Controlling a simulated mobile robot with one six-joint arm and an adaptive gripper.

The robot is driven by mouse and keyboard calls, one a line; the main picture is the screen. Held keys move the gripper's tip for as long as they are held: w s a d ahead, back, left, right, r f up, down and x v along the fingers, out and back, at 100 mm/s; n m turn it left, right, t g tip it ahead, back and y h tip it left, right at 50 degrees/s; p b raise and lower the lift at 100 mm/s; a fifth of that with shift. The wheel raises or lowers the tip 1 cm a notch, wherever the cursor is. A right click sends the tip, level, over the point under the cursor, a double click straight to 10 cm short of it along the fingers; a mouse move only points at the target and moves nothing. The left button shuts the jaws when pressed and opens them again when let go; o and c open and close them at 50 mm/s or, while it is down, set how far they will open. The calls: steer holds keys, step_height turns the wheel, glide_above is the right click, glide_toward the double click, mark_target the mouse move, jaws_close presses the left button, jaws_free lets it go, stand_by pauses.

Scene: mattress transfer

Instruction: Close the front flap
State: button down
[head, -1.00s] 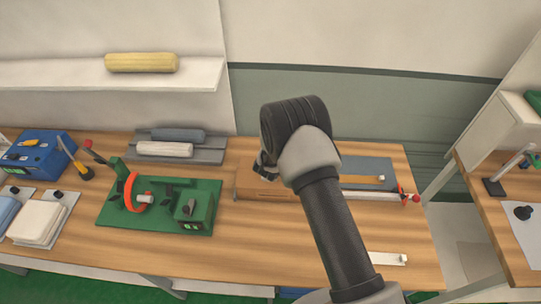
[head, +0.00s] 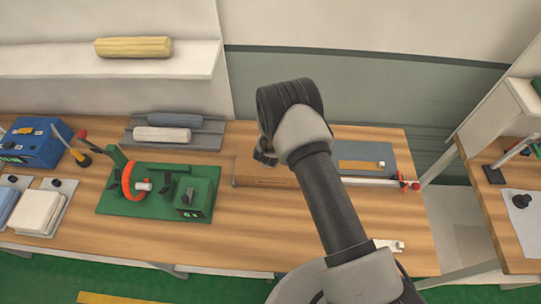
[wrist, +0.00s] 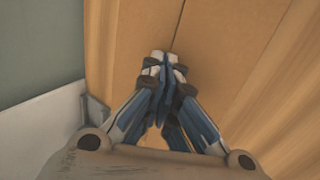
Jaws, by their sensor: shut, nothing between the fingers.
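The brown cardboard box (head: 262,172) lies on the wooden bench, partly hidden behind my arm in the head view. In the wrist view its flat brown top (wrist: 220,40) has a dark lengthwise seam running up from my fingertips. I cannot tell which panel is the front flap, or how far it is folded. My gripper (wrist: 163,62) is shut and empty, pointing at the box top by the seam. Whether the tips touch the cardboard is not clear. In the head view my gripper (head: 265,157) is small, over the box's left part.
A green fixture with an orange ring (head: 160,190) stands left of the box. Grey and white rolls (head: 163,134) lie behind it. A grey plate (head: 365,152) and a red-ended rod (head: 385,182) lie to the right. The bench front (head: 270,235) is clear.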

steer(key=shift+f, duration=0.15)
stand_by(0.4)
steer(key=shift+d+r+p, duration=0.1)
steer(key=shift+r+p, duration=0.95)
steer(key=shift+r, duration=0.3)
step_height(320, 180, up, 13)
steer(key=p, duration=0.3)
steer(key=shift+s+f, duration=0.1)
